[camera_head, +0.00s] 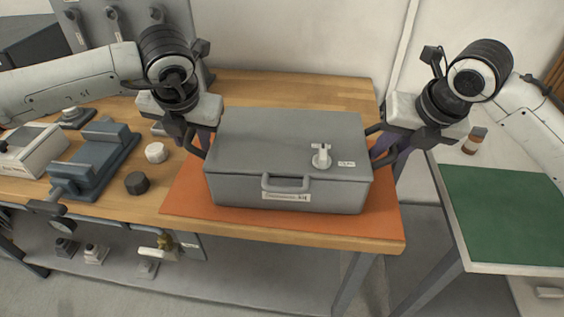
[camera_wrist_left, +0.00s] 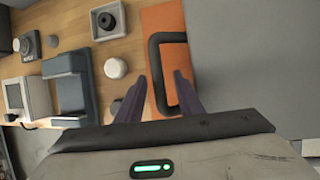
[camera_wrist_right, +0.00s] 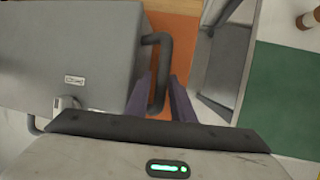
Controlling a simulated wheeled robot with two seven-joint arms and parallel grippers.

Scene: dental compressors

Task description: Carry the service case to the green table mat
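The grey service case (camera_head: 285,135) lies closed on an orange mat (camera_head: 185,195) on the wooden table. It has a front handle (camera_head: 286,186) and a dark loop handle on each side. My left gripper (camera_head: 197,145) is at its left handle (camera_wrist_left: 156,60), with the open fingers on either side of the bar. My right gripper (camera_head: 393,155) is at its right handle (camera_wrist_right: 167,60), also with open fingers astride the bar. Whether the fingers touch the bars is unclear. The green table mat (camera_head: 505,215) lies bare on a white table at right.
A small silver-white fitting (camera_head: 321,155) sits on the case lid. A blue-grey vise-like device (camera_head: 97,160), a white box (camera_head: 35,150) and round knobs (camera_head: 137,183) stand left of the case. A small brown-and-white bottle (camera_head: 474,140) stands behind the green mat. A gap separates the tables.

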